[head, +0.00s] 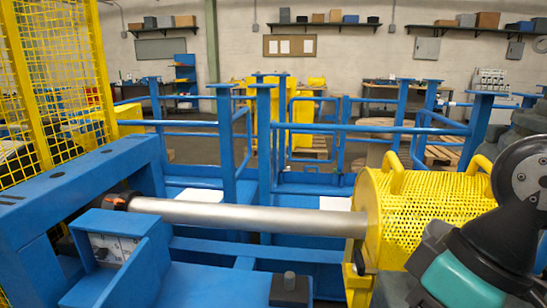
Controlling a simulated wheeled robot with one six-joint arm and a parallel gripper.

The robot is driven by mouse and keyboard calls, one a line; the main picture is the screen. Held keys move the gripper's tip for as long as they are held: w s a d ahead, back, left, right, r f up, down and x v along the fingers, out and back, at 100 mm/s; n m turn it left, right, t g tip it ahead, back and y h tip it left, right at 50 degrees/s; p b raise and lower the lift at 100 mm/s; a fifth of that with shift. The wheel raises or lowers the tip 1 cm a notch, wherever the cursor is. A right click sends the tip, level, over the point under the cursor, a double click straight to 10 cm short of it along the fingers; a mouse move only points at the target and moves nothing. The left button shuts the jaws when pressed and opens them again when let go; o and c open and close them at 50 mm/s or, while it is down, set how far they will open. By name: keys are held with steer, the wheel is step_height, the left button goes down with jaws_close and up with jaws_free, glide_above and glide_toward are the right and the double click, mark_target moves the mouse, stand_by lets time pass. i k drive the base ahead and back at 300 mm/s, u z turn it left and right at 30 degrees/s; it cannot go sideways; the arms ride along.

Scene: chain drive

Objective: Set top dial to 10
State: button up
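A blue control box (92,222) stands at the lower left, below the left end of a long silver shaft. Its front carries a light grey panel (114,248) with small dials and marks, too small to read. I cannot tell which dial is the top one or what it is set to. My arm, in grey, black and teal, fills the lower right corner, far from the panel. My gripper's fingertips do not show.
The silver shaft (245,218) runs from the blue frame to a yellow perforated guard (415,205). A dark block (289,288) sits on the blue surface at the front. Blue railings (350,128) stand behind, and a yellow mesh fence (55,70) at the left.

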mark_target(103, 252)
steer(key=u, duration=0.9)
steer(key=k, duration=0.4)
steer(key=u, duration=0.35)
steer(key=i, duration=0.5)
